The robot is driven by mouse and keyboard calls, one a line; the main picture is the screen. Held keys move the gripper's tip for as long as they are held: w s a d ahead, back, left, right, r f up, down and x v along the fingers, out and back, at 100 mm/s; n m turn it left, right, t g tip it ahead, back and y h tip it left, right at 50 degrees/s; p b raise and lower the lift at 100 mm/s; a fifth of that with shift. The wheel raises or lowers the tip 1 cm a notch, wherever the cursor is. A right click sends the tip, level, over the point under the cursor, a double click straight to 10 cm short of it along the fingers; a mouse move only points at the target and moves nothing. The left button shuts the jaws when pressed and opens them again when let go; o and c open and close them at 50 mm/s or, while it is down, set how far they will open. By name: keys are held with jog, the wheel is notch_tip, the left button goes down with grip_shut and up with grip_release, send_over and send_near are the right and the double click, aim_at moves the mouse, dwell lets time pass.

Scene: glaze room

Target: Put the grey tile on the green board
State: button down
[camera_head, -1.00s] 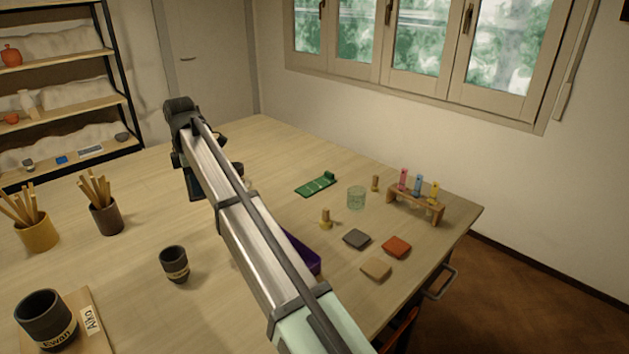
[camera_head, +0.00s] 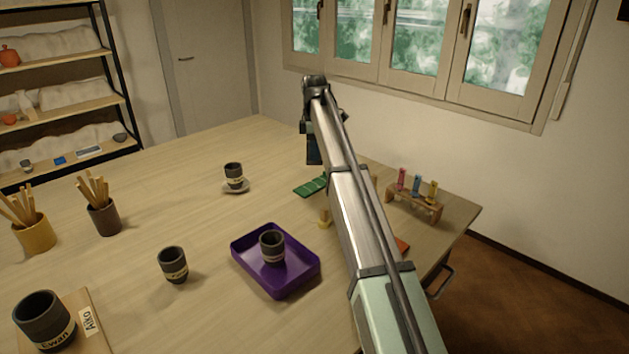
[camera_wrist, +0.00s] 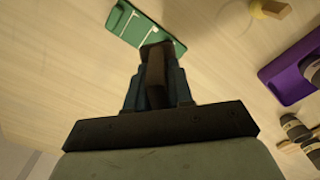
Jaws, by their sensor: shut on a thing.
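The green board (camera_head: 309,188), with pale lines across it, lies on the table, partly behind my arm in the head view. In the wrist view the green board (camera_wrist: 128,22) is just beyond my fingertips. My gripper (camera_head: 313,160) is above the table by the board, apparently clear of it. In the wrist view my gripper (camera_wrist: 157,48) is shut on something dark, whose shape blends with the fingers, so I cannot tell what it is. The grey tile is not in sight now; my arm covers the spot where a dark grey tile lay earlier.
A purple tray (camera_head: 255,271) holds a dark cup (camera_head: 272,246). Another cup (camera_head: 233,171) stands on a saucer. An orange tile (camera_head: 402,245) peeks past my arm.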

jog(key=w, duration=0.2)
send_near(315, 184)
jog(key=shift+s+f, duration=0.15)
jog(key=shift+f, duration=2.5)
jog(key=shift+f, duration=0.1)
jog(key=c, duration=1)
grip_release()
notch_tip(315, 184, up, 12)
